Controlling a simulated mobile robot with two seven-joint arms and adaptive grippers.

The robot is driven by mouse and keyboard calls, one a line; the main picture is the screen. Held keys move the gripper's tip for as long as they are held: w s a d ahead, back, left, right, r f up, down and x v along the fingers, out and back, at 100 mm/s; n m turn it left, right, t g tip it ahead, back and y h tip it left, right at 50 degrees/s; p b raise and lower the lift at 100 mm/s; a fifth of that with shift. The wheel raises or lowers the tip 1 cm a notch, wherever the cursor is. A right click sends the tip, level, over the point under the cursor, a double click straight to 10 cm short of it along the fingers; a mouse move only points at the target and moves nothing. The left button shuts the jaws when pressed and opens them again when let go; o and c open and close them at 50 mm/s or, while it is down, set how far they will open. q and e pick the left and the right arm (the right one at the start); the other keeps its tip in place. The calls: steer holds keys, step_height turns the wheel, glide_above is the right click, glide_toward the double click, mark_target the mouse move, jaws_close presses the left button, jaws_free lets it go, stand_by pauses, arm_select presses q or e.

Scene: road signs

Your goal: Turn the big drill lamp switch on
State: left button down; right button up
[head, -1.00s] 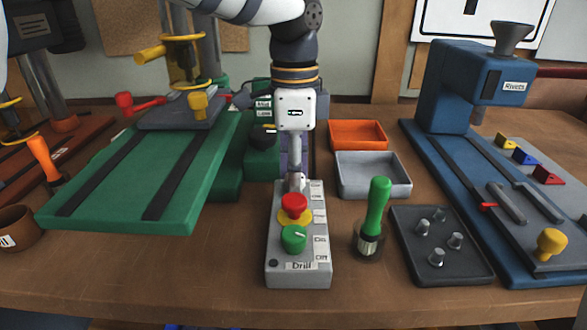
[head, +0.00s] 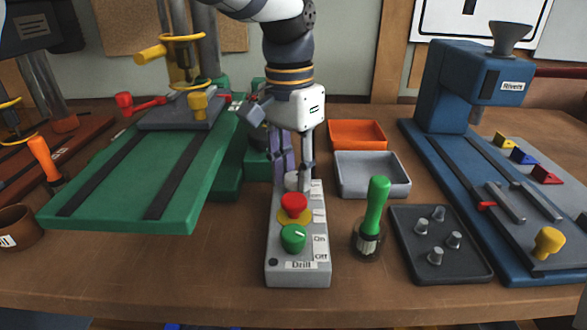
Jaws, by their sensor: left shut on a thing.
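The grey drill control box (head: 274,240) lies on the bench, front centre. It carries a red button (head: 293,202) on a yellow base and a green knob (head: 293,238) beside On and Off labels. A small pale switch knob (head: 292,181) sits at the far end of the box, partly hidden; I cannot read its labels. My left gripper (head: 296,178) points down at this knob and is shut on it, one finger on its right and the other behind to the left. My right gripper is not in view.
The green drill table (head: 200,165) stands to the left. A green-handled brush (head: 377,205) stands close on the right, with a dark tray of pegs (head: 410,260) beyond it. Orange (head: 357,134) and grey (head: 350,172) bins lie behind. The blue rivet press (head: 445,90) is at right.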

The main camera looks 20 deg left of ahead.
mark_target(291, 175)
arm_select(q)
steer(key=shift+n, duration=0.4)
steer(key=c, duration=1.5)
jaws_free()
steer(key=shift+c, duration=0.2)
step_height(291, 175, up, 12)
steer(key=shift+a, duration=0.25)
steer(key=shift+w, duration=0.1)
